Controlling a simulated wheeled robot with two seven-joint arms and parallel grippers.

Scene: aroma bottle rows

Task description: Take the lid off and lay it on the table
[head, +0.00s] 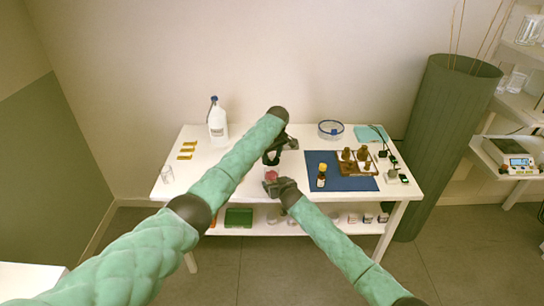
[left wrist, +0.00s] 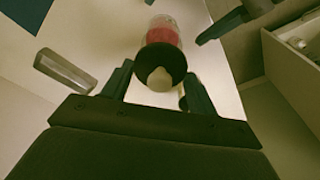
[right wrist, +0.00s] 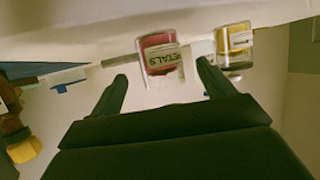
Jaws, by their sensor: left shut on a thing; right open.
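The petal jar (head: 271,175) is clear glass with red contents and stands near the table's front. In the right wrist view the jar (right wrist: 160,55) appears upside down with its label readable, between the open fingers of my right gripper (right wrist: 163,80); no lid shows on it there. My left gripper (head: 272,157) is above the jar. In the left wrist view it is shut on the dark round lid (left wrist: 165,60) with a pale knob (left wrist: 160,80). The lid overlaps the jar (left wrist: 163,30) behind it, so the gap between them cannot be judged.
A blue mat (head: 330,184) with an amber bottle (head: 321,177) and a wooden holder (head: 366,168) lies to the right. A glass dish (head: 331,130) stands behind. A white jug (head: 217,124) and a glass (head: 167,174) stand left. The table's (head: 205,165) left part has bare room.

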